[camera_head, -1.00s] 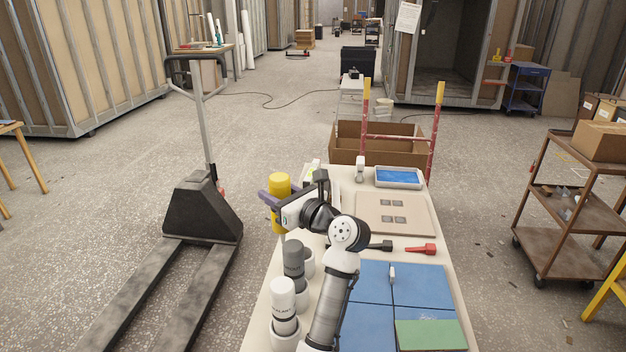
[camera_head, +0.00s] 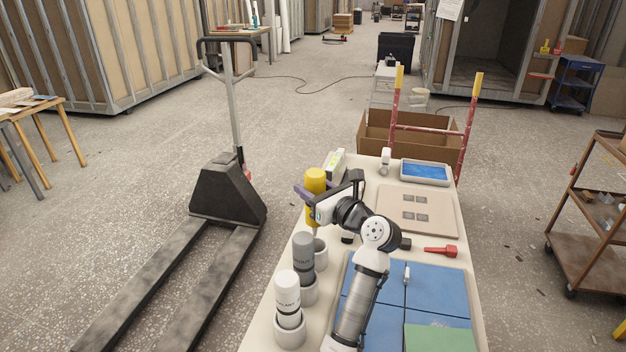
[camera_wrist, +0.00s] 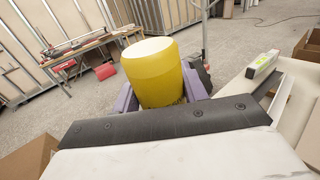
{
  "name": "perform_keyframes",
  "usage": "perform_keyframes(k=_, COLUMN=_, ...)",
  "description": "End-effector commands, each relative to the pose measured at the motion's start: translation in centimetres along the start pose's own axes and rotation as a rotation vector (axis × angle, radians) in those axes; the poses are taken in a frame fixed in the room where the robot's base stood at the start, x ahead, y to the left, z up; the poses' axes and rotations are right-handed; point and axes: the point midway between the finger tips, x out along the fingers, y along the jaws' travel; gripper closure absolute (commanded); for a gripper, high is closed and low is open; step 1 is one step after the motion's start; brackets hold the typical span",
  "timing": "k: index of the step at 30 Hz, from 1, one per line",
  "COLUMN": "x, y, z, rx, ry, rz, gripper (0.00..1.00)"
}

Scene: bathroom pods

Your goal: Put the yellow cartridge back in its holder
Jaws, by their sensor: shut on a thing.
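The yellow cartridge (camera_head: 316,183) is upright between the purple fingers of my gripper (camera_head: 308,192), near the table's left edge. In the wrist view the cartridge (camera_wrist: 153,72) fills the space between the fingers (camera_wrist: 160,95). My gripper is shut on it. Just below and nearer in the head view is a round pale holder (camera_head: 319,247), with no cartridge showing in it. The cartridge's lower end is partly hidden by the gripper, so I cannot tell its exact height above the holder.
A grey cartridge (camera_head: 303,256) and a white cartridge (camera_head: 288,292) stand in holders in the same row. Blue tiles (camera_head: 436,290), a red-tipped tool (camera_head: 441,251) and a blue tray (camera_head: 425,172) lie on the table to the right. A pallet jack (camera_head: 228,190) stands left.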

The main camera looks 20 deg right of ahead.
Motion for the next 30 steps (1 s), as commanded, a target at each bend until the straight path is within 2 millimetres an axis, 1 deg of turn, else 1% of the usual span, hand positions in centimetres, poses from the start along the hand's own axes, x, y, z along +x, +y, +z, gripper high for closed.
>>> perform_keyframes(k=3, x=0.0, y=0.0, z=-0.9, rx=0.001, ry=-0.001, rz=0.001, gripper=0.91)
perform_keyframes(k=7, x=0.0, y=0.0, z=-1.5, rx=-0.001, ry=-0.002, rz=0.0, gripper=0.91)
perform_keyframes(k=30, x=-0.3, y=0.0, z=-2.0, rx=-0.001, ry=-0.002, rz=0.0, gripper=0.91)
